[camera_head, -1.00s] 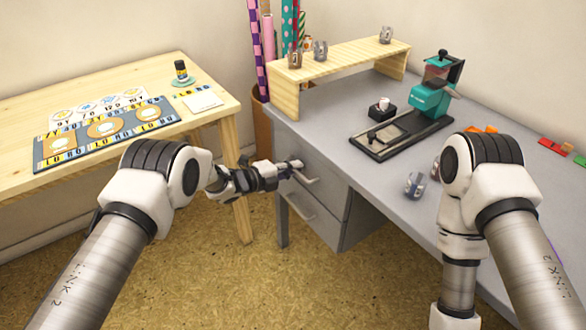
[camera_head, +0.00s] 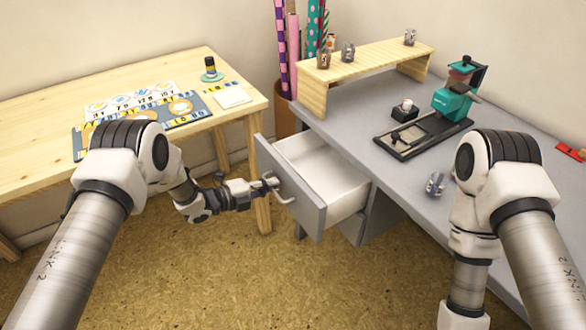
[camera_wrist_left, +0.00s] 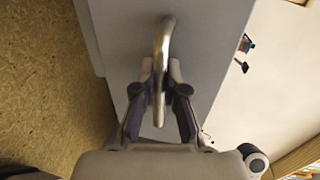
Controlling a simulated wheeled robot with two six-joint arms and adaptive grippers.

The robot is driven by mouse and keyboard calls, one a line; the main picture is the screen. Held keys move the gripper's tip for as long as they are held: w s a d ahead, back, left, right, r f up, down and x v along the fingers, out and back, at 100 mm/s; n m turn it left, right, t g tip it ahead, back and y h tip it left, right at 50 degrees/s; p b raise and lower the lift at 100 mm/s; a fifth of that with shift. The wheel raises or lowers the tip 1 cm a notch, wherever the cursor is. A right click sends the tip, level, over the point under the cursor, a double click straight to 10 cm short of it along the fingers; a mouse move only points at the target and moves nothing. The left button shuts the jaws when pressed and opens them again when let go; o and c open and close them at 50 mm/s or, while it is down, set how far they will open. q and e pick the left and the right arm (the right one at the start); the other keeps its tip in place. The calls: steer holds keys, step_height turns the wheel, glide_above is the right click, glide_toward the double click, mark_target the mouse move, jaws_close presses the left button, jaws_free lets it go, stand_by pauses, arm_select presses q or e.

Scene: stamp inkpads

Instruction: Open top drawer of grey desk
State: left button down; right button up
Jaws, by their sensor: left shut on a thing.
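The grey desk (camera_head: 408,195) stands at the right in the head view. Its top drawer (camera_head: 318,170) is pulled well out, and its white inside shows empty where I can see it. My left gripper (camera_head: 268,184) is at the drawer's front, shut on the metal handle (camera_head: 287,196). In the left wrist view the handle (camera_wrist_left: 163,45) runs between the two fingers of the gripper (camera_wrist_left: 161,85), against the grey drawer front (camera_wrist_left: 200,40). My right arm is over the desk's right side, and its gripper is out of view.
A wooden table (camera_head: 190,62) with a patterned mat stands at the left, close behind my left gripper. On the desk are a wooden riser (camera_head: 365,62), a teal press (camera_head: 452,100) and small clear stamps (camera_head: 435,184). Open floor (camera_head: 260,285) lies before the drawer.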

arm_select(q)
steer(key=f+p+v, duration=0.3)
steer(key=v, duration=1.2)
steer(key=shift+s+a, duration=0.15)
steer(key=shift+a, duration=0.15)
steer(key=c, duration=1.2)
jaws_free()
steer(key=shift+a, duration=0.1)
steer(key=v, duration=1.1)
steer(key=shift+s+a, duration=0.3)
steer(key=shift+r+p, duration=0.1)
steer(key=shift+p, duration=0.25)
